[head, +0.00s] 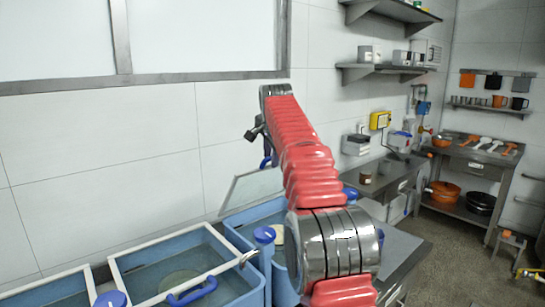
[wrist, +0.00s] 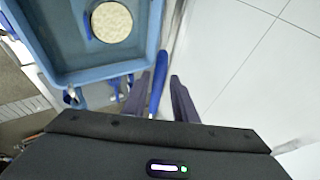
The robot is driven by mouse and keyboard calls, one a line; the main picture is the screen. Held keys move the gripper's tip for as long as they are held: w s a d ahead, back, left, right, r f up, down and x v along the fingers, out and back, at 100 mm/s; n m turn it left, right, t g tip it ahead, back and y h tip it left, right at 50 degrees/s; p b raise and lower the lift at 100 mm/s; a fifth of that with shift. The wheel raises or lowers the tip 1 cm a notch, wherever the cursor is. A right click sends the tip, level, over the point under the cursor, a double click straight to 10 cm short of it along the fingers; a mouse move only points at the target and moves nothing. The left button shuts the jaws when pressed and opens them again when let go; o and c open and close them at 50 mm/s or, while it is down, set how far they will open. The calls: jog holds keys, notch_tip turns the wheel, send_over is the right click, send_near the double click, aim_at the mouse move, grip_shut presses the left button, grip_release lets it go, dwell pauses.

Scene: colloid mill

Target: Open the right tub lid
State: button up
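The right tub (head: 240,236) is a blue tub at the lower middle of the head view, partly hidden by my arm. Its lid (head: 250,190), a clear panel with a thin frame, stands raised and tilted up near the wall. In the wrist view the tub (wrist: 62,76) shows from above, uncovered, with a round pale speckled disc (wrist: 111,22) inside.
To the left, another blue tub has a closed white-framed lid (head: 172,258) with a blue handle (head: 192,291). The tiled wall (head: 110,190) is close behind. A counter (head: 385,178) and shelves are to the right.

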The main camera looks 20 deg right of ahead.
jog(key=shift+o, duration=0.7)
jog(key=shift+s+d+r, duration=0.1)
jog(key=shift+d+r, duration=0.1)
jog(key=shift+s+r, duration=0.1)
jog(key=shift+r, duration=0.05)
jog(key=v, duration=1.3)
jog(key=shift+s+a+r, duration=0.1)
jog(key=shift+a, duration=0.05)
